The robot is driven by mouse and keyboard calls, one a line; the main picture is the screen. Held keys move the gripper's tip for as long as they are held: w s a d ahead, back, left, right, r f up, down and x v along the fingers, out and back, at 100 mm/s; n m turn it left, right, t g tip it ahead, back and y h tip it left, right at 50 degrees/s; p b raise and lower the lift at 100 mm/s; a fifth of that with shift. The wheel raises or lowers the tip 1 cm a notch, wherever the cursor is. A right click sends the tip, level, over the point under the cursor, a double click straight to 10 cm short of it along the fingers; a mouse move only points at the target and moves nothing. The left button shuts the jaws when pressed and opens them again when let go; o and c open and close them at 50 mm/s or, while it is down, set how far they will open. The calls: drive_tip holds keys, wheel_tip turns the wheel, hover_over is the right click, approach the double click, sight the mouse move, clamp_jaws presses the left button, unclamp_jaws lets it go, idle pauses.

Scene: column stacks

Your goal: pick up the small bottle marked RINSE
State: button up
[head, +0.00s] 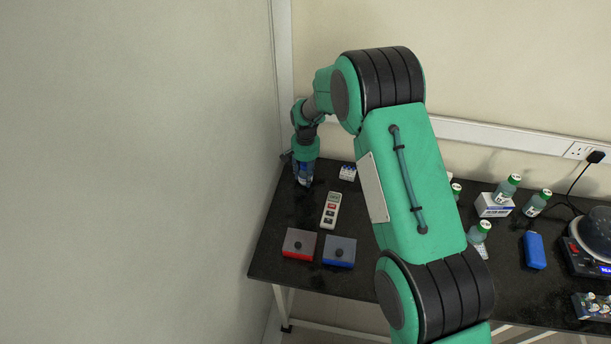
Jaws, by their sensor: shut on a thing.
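My gripper (303,176) points down at the far left corner of the black table. It is shut on a small bluish thing, mostly hidden by the fingers, and I cannot tell what it is. Small bottles with green caps stand at the right: one bottle (507,188) by a white box, one bottle (537,204) to its right, and one bottle (479,232) nearer the front. Another bottle (456,190) is partly hidden behind my arm. Their labels are too small to read, so I cannot tell which is marked RINSE.
On the black table (290,270) are a pale handheld device (330,211), a red-edged box (299,244), a blue-edged box (339,251) and a small white rack (347,173). A white box (494,206), blue case (535,250) and round-topped device (598,233) stand right. Walls close the left and back.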

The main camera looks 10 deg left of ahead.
sight(305, 168)
drive_tip(key=shift+r, duration=0.75)
wheel_tip(305, 168, up, 2)
drive_tip(key=shift+r+p, duration=0.2)
drive_tip(key=shift+p, duration=0.3)
drive_tip(key=s+d, duration=0.2)
drive_tip(key=s, duration=0.2)
drive_tip(key=s+d+p, duration=0.1)
drive_tip(key=s+d, duration=0.1)
drive_tip(key=s, duration=0.3)
drive_tip(key=s+d+r, duration=0.1)
drive_tip(key=s+d, duration=0.2)
drive_tip(key=s, duration=0.2)
drive_tip(key=shift+s+p, duration=0.2)
drive_tip(key=shift+p, duration=0.2)
